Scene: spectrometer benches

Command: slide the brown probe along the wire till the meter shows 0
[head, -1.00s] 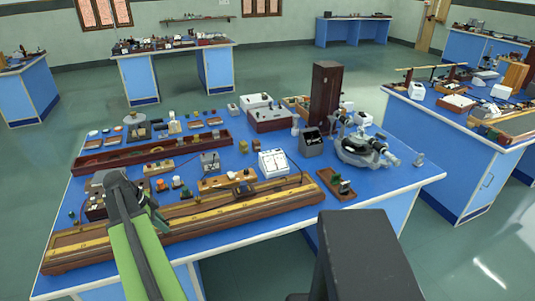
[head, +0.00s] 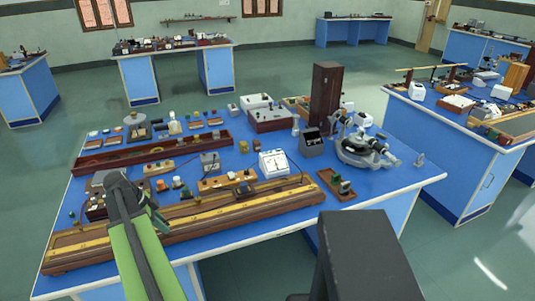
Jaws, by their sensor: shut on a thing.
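The long wooden wire board (head: 240,212) with yellowish strips lies along the front edge of the blue bench. My gripper (head: 158,217) is over its left part, seen from behind and partly covered by my own arm. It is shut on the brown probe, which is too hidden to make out. I cannot tell from here whether the probe's tip touches the wire. The white meter (head: 273,163) stands behind the board, right of centre. Its dial faces me with a dark needle near the middle, too small to read exactly.
A long reddish-brown tray (head: 150,153) lies behind the board. Small wooden-based parts crowd the space between them. A spectrometer (head: 362,150) and a tall dark wooden box (head: 325,95) stand at the right. A small brown tray (head: 336,184) sits beyond the board's right end.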

